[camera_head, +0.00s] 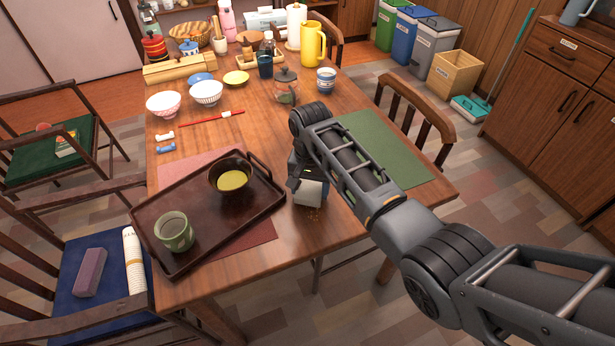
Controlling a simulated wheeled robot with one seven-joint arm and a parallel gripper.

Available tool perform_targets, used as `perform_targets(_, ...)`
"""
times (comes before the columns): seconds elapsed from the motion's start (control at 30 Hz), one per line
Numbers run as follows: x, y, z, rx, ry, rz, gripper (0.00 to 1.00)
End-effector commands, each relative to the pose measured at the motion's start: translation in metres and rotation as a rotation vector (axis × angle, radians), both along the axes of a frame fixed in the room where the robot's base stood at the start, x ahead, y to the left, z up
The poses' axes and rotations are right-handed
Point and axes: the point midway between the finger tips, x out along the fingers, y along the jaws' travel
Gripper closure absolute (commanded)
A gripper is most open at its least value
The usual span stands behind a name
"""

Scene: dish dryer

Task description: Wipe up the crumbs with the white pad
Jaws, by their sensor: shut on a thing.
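The white pad (309,193) is at the table's front part, just right of the dark tray. My gripper (300,180) points down there and is shut on the pad; my arm hides part of the grip. A small scatter of brown crumbs (314,214) lies on the bare wood just in front of the pad, near the table's front edge. I cannot tell whether the pad touches the table or whether more crumbs lie under it.
The tray (190,257) with a green cup (175,232) and a dark bowl (230,176) stands close on the left. A green placemat (385,150) lies behind my arm on the right. Bowls, a glass teapot (286,86) and a yellow pitcher (313,44) stand farther back.

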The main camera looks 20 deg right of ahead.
Motion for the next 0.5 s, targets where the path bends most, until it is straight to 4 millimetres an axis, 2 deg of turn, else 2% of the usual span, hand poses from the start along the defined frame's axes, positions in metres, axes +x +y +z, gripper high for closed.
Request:
perform_targets(0.17, -0.005, 0.0, 0.001, 0.001, 0.001, 0.0, 0.51)
perform_targets(0.5, -0.031, 0.0, 0.001, 0.0, 0.003, 0.001, 0.51)
